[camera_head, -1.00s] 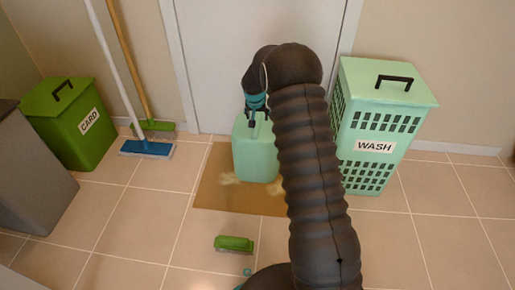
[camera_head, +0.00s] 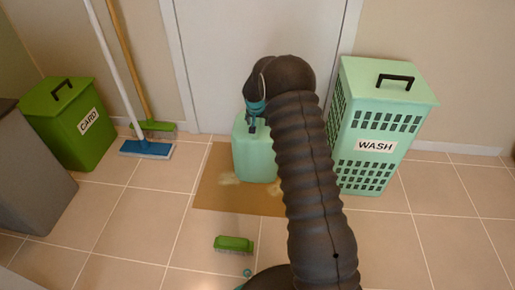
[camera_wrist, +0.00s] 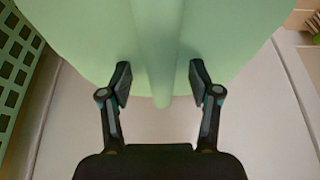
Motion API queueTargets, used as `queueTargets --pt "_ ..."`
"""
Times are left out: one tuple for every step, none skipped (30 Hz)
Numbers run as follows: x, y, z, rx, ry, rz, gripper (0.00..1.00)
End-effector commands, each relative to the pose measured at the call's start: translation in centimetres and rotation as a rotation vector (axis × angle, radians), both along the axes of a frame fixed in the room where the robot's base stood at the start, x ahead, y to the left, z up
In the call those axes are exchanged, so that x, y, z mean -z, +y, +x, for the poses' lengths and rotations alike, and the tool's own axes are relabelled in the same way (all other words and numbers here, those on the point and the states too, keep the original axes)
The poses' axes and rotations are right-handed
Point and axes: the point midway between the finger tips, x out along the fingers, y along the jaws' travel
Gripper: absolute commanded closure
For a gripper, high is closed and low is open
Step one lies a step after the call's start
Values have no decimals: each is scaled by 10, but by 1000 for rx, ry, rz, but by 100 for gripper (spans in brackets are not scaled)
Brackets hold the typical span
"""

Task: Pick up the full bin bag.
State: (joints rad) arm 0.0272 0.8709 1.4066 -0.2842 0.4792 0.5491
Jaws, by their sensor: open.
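A mint-green, full-looking body (camera_head: 256,158) stands upright on the brown mat in front of the door; it is the only bag-like thing I see. Its upper part is partly hidden by my gripper (camera_head: 254,120), and my arm covers its right edge. In the wrist view the same green bag (camera_wrist: 100,35) fills the top of the picture, with a narrow ridge running down the middle. My gripper (camera_wrist: 160,84) is open there, one finger on each side of that ridge. I cannot tell whether the fingers touch it.
The brown mat (camera_head: 215,195) lies before the white door (camera_head: 225,60). A green brush (camera_head: 234,244) lies in front. Floor at right is clear.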

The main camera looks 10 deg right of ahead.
Motion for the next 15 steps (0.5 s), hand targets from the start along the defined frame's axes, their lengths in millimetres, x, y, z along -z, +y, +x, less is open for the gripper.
queueTargets --pt "1 0 0 0 0 0 38" --pt "1 0 0 0 0 0 38" --pt "2 0 0 0 0 0 38" --pt "2 0 0 0 0 0 38" --pt "2 0 0 0 0 0 38" --pt "2 0 0 0 0 0 38" --pt "3 0 0 0 0 0 38" --pt "3 0 0 0 0 0 38" --pt "2 0 0 0 0 0 42" --pt "2 0 0 0 0 0 50" --pt "2 0 0 0 0 0 57" --pt "2 0 0 0 0 0 67" --pt "3 0 0 0 0 0 75" --pt "3 0 0 0 1 0 82" --pt "3 0 0 0 1 0 92"
